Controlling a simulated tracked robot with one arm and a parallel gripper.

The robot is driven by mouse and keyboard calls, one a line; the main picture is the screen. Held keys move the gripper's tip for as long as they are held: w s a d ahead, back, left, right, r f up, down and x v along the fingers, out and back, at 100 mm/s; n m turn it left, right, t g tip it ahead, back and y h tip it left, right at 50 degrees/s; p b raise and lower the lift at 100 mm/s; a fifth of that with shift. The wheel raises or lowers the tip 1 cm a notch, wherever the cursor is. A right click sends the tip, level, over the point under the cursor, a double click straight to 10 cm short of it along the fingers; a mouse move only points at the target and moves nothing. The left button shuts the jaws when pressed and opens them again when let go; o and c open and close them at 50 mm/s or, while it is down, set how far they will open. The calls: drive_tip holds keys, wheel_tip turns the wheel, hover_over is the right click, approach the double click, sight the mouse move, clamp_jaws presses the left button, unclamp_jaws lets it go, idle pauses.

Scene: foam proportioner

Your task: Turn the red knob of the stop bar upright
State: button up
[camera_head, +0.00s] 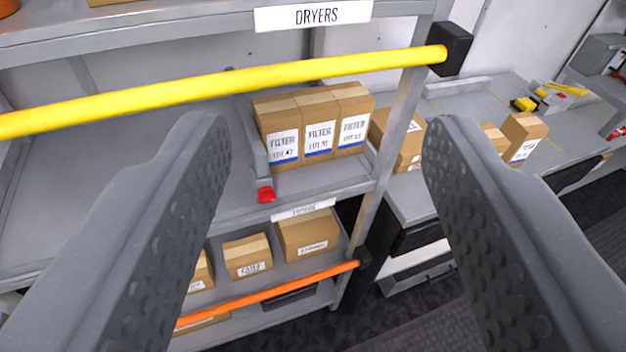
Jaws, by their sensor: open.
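The red knob (265,192) sits at the front end of a grey bar (252,140), at the front edge of the upper shelf. The bar runs back along the left side of the filter boxes (320,128). The knob is small in view, and I cannot tell which way it is turned. My gripper (325,125) is open and empty. Its two dark fingers frame the boxes and the knob from left and right. The knob shows between them, nearer the left finger, apart from both.
A yellow bar (230,88) crosses in front of the shelf above the knob, ending at a black block (449,46). A lower shelf holds cartons (248,256) behind an orange bar (270,292). A grey post (395,140) stands right of the boxes. A side counter (470,90) holds more cartons.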

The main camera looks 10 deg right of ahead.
drive_tip(key=w+d+f+b, duration=0.3)
drive_tip(key=w+f, duration=0.5)
drive_tip(key=f, duration=0.4)
drive_tip(key=n+t+y+b, duration=0.1)
drive_tip(key=n+y+b, duration=0.3)
drive_tip(key=y+b, duration=0.3)
approach(268, 200)
drive_tip(key=b+x, duration=0.2)
drive_tip(key=x, duration=0.6)
drive_tip(key=shift+w+f+b, duration=0.1)
drive_tip(key=shift+w+b, duration=0.1)
drive_tip(key=shift+b, duration=0.1)
drive_tip(key=c, duration=1)
